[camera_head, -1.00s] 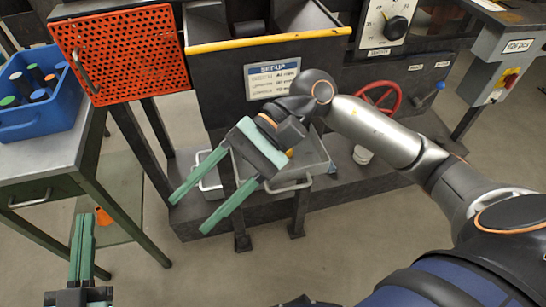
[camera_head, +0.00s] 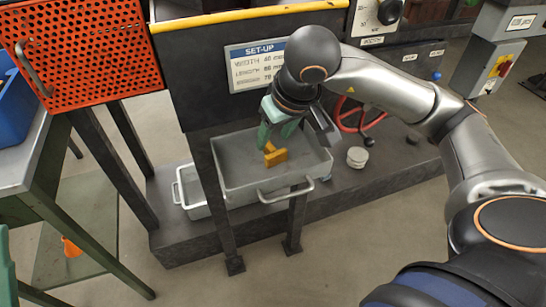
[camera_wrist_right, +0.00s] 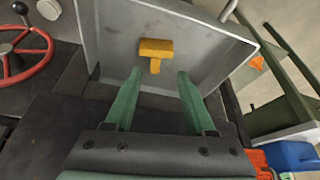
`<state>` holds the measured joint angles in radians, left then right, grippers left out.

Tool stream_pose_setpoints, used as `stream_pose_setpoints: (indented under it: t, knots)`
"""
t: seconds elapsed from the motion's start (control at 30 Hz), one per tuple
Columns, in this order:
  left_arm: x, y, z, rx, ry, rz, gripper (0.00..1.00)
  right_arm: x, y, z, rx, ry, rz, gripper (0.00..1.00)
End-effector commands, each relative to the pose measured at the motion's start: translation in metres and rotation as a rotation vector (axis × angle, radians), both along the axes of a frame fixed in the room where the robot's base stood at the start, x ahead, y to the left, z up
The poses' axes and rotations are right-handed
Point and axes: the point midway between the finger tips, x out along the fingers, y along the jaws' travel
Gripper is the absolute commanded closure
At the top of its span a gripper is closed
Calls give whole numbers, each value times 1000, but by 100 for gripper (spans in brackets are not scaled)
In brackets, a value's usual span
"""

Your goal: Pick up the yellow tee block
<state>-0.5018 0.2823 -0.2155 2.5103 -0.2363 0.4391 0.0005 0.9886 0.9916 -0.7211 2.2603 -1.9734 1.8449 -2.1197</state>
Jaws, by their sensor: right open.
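The yellow tee block (camera_head: 276,157) lies in the grey metal tray (camera_head: 235,184). In the right wrist view the tee block (camera_wrist_right: 156,48) shows its wide bar away from me and its short stem pointing toward my fingers. My right gripper (camera_head: 277,136) is open, pointing down over the tray, close to the block. In the wrist view the right gripper (camera_wrist_right: 159,73) has its two green fingers apart, with the block beyond the tips and roughly centred between them. No contact shows. Only a green sliver of my left gripper (camera_head: 6,275) shows at the left edge.
The tray has raised walls and a front handle (camera_head: 286,190). A dark machine panel with a set-up sign (camera_head: 258,65) stands behind it. A red handwheel (camera_head: 358,118) and a white round container (camera_head: 357,157) are to the right. A smaller light bin (camera_head: 190,190) sits lower left.

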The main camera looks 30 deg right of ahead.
Motion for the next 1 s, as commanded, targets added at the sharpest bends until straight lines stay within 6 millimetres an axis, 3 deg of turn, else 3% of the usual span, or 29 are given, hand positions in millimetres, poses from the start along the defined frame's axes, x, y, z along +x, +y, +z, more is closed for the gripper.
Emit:
stream_pose_setpoints:
  t: [0.43, 0.73, 1.0]
  knots:
    - [1, -1, -20, -14, 15, -16, 100, 22, -8, -47, 1, 3, -1, 45]
    - [1, -2, -19, -19, 18, -24, 100, 25, -8, -51, 1, 0, 0, 45]
    - [1, -2, -20, -18, 18, -24, 100, 25, -8, -51, 1, 0, 0, 73]
